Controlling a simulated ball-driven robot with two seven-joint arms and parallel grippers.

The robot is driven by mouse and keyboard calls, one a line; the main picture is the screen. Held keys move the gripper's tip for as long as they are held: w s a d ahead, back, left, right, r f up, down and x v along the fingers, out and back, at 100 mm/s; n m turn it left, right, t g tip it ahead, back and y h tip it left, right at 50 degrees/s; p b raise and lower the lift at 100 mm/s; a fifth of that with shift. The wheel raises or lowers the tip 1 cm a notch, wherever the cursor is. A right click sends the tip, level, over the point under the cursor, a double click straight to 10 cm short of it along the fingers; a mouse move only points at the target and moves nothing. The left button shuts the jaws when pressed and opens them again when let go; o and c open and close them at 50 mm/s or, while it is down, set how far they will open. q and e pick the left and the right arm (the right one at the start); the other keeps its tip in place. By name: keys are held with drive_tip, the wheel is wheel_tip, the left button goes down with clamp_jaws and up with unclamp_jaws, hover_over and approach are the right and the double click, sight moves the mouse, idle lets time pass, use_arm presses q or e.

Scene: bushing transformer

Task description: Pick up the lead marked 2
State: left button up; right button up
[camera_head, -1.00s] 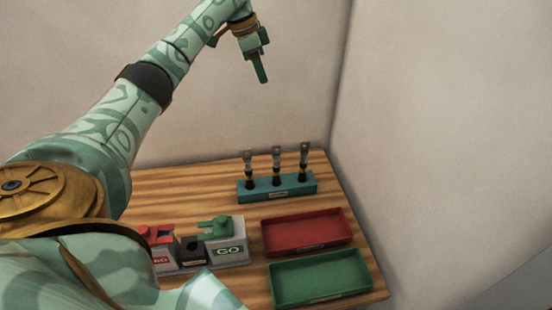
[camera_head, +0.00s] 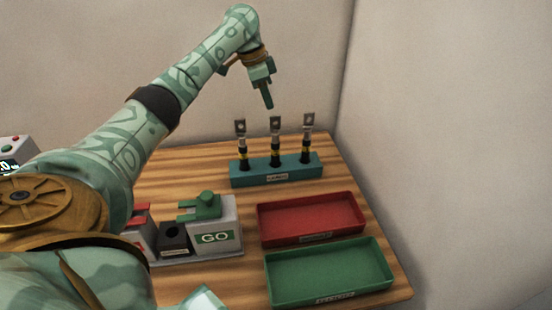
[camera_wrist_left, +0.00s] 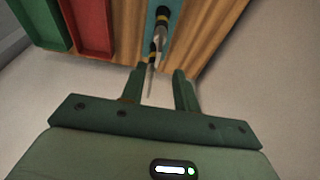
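Three upright leads stand in a teal rack (camera_head: 250,177) at the back of the table: a left lead (camera_head: 242,145), a middle lead (camera_head: 275,143) and a right lead (camera_head: 306,143). Each has a flat metal lug with a hole on top and a dark, yellow-banded body. Their marks are too small to read, so I cannot tell which is 2. My left gripper (camera_head: 267,103) points down just above the middle lug in the head view. In the left wrist view the gripper (camera_wrist_left: 158,80) is open, with one lead (camera_wrist_left: 160,35) seen between its fingers.
A red tray (camera_head: 310,238) and a green tray (camera_head: 330,299) sit in front of the rack. A grey station with a GO label (camera_head: 214,237) stands left of them. A wall rises close behind the table (camera_head: 190,170) and another to its right.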

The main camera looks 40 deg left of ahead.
use_arm(q)
drive_tip(key=b, duration=0.1)
hover_over(277, 132)
drive_tip(key=a, duration=0.1)
drive_tip(key=f, duration=0.4)
drive_tip(key=shift+s+a+f, duration=0.2)
drive_tip(key=shift+s+f, duration=0.1)
drive_tip(key=shift+s, duration=0.1)
drive_tip(key=b+x, duration=0.2)
drive_tip(key=x, duration=0.2)
drive_tip(key=shift+d+f+b, duration=0.25)
drive_tip(key=shift+f+b, duration=0.05)
drive_tip(key=shift+f, duration=0.05)
drive_tip(key=shift+w+f, duration=0.2)
drive_tip(key=shift+r, duration=0.1)
clamp_jaws()
